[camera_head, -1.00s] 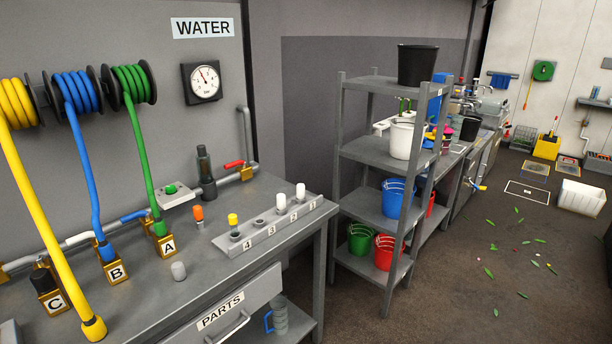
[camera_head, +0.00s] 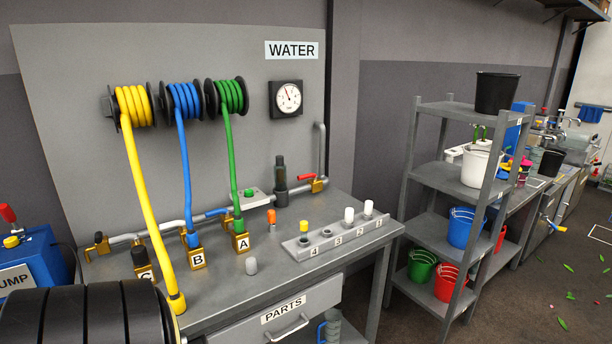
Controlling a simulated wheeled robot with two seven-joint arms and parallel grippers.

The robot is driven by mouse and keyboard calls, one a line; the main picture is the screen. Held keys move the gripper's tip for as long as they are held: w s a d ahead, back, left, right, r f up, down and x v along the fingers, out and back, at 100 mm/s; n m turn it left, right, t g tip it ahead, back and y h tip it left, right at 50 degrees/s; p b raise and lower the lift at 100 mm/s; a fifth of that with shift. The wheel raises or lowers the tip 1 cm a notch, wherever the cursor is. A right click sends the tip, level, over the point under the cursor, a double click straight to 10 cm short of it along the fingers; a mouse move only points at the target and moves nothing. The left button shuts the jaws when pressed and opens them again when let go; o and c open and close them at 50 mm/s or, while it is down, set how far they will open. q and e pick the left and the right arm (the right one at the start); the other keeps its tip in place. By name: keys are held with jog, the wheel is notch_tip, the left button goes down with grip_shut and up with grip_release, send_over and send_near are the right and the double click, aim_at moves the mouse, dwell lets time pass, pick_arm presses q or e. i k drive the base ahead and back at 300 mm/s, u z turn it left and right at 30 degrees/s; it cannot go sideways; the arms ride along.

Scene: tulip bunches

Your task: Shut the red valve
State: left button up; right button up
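The red valve handle (camera_head: 307,177) sits on a brass valve body (camera_head: 319,185) on the pipe at the back right of the workbench, below the gauge. The handle lies nearly along the pipe, tilted slightly. A blue valve handle (camera_head: 217,212) is on the same pipe farther left. A dark ribbed, rounded part at the bottom left is close to the camera; I cannot tell whether it is part of my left arm. Neither of my grippers shows in this view.
A blue pump (camera_head: 30,262) is at left.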

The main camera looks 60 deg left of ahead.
aim_at(312, 175)
jog(key=u, duration=0.35)
jog(key=i, duration=2)
jog(key=u, duration=1.85)
jog(key=i, duration=1.2)
jog(key=u, duration=1.15)
